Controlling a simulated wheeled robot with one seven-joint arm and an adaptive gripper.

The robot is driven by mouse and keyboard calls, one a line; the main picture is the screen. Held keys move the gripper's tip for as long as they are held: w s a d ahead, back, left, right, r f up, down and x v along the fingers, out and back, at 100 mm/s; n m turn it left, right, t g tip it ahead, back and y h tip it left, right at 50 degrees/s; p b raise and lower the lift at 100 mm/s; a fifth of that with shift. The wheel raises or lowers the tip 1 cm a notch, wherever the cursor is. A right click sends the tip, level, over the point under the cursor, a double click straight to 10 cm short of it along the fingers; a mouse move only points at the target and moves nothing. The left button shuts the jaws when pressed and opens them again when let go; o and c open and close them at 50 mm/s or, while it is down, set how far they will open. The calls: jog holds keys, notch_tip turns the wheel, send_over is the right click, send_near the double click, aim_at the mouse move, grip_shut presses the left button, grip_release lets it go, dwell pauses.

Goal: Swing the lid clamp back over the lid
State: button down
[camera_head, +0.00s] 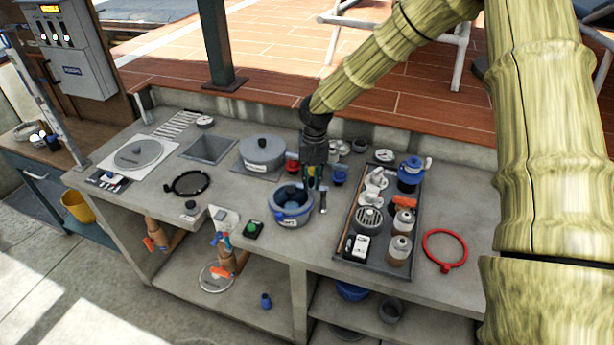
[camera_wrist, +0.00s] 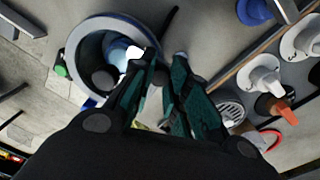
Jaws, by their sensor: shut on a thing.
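A grey round pot (camera_head: 291,217) with a blue band and label stands on the counter. Its top shows a dark well with blue parts inside, and it also shows in the wrist view (camera_wrist: 78,42). My gripper (camera_head: 315,184) points down at the pot's right rim. In the wrist view its dark green fingers (camera_wrist: 164,68) are close together beside the rim. They are shut on a small part, likely the lid clamp, mostly hidden between them. A thin dark bar (camera_wrist: 170,22) sticks out near the rim. I cannot make out the lid or the clamp's angle clearly.
A dark tray (camera_head: 346,237) with valves and jars stands close on the right. A large lidded grey canister (camera_head: 262,153) is behind left. A green-button box (camera_head: 254,229) lies left of the pot. A red ring (camera_head: 445,249) lies far right.

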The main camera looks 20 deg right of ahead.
aim_at(313, 181)
jog(key=shift+r, duration=0.15)
dwell(1.0)
jog(key=c, duration=1.7)
grip_release()
jog(key=shift+s, duration=0.1)
jog(key=o, duration=0.4)
jog(key=shift+s+a+r, duration=0.1)
jog(key=shift+s, duration=0.1)
jog(key=shift+w, duration=0.15)
jog(key=r, duration=1.2)
jog(key=shift+d, duration=0.3)
jog(key=shift+f, duration=0.1)
